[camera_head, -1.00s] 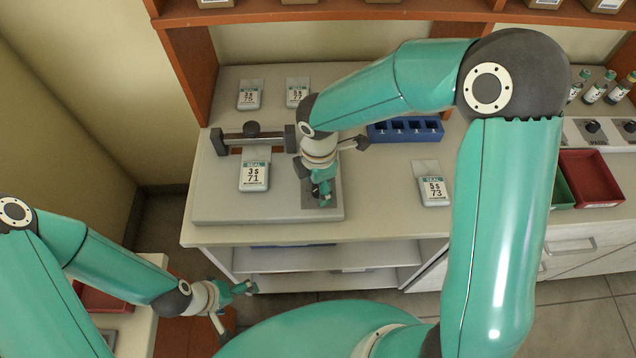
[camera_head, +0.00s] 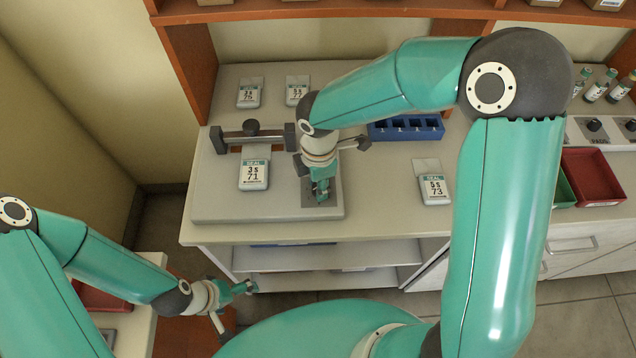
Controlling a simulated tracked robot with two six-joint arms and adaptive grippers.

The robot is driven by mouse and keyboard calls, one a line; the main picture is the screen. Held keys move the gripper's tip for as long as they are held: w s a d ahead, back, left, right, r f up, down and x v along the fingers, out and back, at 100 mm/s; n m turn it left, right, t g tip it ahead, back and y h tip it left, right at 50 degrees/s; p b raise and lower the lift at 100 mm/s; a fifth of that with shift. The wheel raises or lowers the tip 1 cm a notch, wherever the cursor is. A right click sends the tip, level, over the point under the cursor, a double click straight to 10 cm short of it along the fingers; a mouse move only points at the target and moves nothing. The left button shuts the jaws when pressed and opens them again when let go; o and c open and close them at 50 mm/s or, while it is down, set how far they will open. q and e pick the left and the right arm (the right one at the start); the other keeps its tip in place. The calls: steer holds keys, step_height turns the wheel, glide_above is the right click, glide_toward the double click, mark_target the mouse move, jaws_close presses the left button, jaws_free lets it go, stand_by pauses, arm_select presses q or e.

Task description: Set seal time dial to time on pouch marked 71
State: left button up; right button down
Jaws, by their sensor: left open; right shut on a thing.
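The pouch marked 71 (camera_head: 254,172) lies on the left part of the pale sealer base (camera_head: 230,212), its top edge at the dark sealing bar (camera_head: 240,136). Its label reads SEAL, 3 s, 71. My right gripper (camera_head: 321,194) points down over the dark square dial plate (camera_head: 333,189) at the right of the base. It is shut on the seal time dial, which the fingers hide, so its setting cannot be read. My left gripper (camera_head: 236,308) is open and empty, low at the left, away from the sealer.
Pouches marked 75 (camera_head: 249,94) and 77 (camera_head: 297,90) lie behind the sealer; pouch 73 (camera_head: 433,187) lies right of it. A blue rack (camera_head: 420,130) stands behind my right arm. A red tray (camera_head: 592,178) and small bottles (camera_head: 597,90) are at the far right.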

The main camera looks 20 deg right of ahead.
steer(key=m+b, duration=0.2)
steer(key=m, duration=0.1)
steer(key=shift+w+f+b, duration=0.1)
steer(key=shift+b, duration=0.3)
steer(key=m+b, duration=0.3)
steer(key=m, duration=0.2)
steer(key=shift+m, duration=0.4)
steer(key=m+b, duration=0.3)
steer(key=m, duration=0.3)
steer(key=m+b, duration=0.1)
steer(key=m, duration=0.3)
steer(key=shift+r+b, duration=0.25)
steer(key=shift+b, duration=0.1)
steer(key=shift+m, duration=0.3)
steer(key=c, duration=0.8)
jaws_free()
steer(key=shift+f, duration=0.1)
step_height(320, 180, up, 12)
